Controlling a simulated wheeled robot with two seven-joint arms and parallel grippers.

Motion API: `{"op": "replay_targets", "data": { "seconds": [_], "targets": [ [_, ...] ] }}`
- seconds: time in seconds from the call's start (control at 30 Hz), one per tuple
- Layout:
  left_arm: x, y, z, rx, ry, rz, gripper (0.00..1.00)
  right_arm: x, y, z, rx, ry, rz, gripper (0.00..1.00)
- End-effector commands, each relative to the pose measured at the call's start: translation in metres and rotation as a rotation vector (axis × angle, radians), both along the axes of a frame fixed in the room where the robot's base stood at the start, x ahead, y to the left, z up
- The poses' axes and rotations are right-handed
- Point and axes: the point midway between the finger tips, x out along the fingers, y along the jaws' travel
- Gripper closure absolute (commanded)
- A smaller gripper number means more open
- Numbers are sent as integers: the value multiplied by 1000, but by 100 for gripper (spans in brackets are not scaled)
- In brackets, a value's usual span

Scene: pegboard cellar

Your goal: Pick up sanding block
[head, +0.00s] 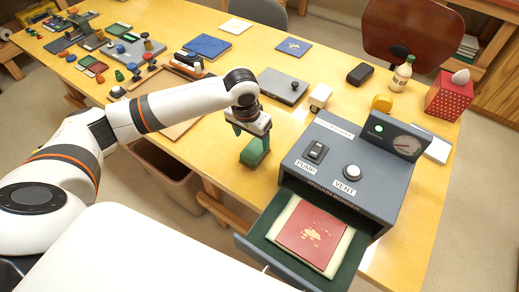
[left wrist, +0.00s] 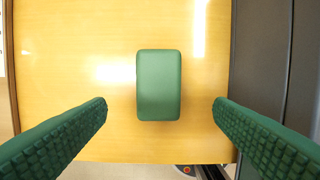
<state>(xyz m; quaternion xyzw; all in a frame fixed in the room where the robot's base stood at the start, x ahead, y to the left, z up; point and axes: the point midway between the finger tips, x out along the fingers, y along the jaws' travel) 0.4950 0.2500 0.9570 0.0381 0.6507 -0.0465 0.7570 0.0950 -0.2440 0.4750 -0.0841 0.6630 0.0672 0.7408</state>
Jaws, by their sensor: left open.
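A green block with rounded corners, which I take as the sanding block (left wrist: 159,85), lies on the wooden table in the left wrist view, midway between the fingers and clear of both. My left gripper (left wrist: 160,112) is open, one green ribbed finger on each side of the block. In the head view the left gripper (head: 250,137) points down near the table's front edge, left of the grey machine. There its green fingers and the green block overlap, so their outlines are hard to separate. My right gripper is not in view.
The grey machine (head: 342,165) stands close on the right, its drawer (head: 275,245) pulled out with a red piece (head: 312,236) inside. A grey flat case (head: 283,86) lies behind the gripper. A bottle (head: 402,73) and red tissue box (head: 449,97) stand farther back.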

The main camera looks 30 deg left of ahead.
Motion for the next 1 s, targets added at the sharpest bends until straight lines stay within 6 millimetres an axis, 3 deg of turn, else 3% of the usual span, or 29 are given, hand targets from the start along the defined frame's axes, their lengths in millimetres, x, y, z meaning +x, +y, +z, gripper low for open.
{"op": "replay_targets", "data": {
  "seconds": [0.1,0.2,0.37,0.53,0.7,0.93,1.0],
  "targets": [
    [3,-1,-17,-1,1,-1,24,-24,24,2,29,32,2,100],
    [4,-1,-26,-1,-1,-2,24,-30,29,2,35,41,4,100],
    [7,0,-37,0,0,-3,24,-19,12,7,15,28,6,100],
    [13,3,-63,1,1,-3,24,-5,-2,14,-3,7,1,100],
    [16,2,-78,-1,-3,-4,24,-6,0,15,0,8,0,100],
    [16,2,-80,-1,-4,-5,24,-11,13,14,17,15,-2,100],
    [16,2,-80,-1,-4,-5,35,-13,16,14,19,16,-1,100]
  ]
}}
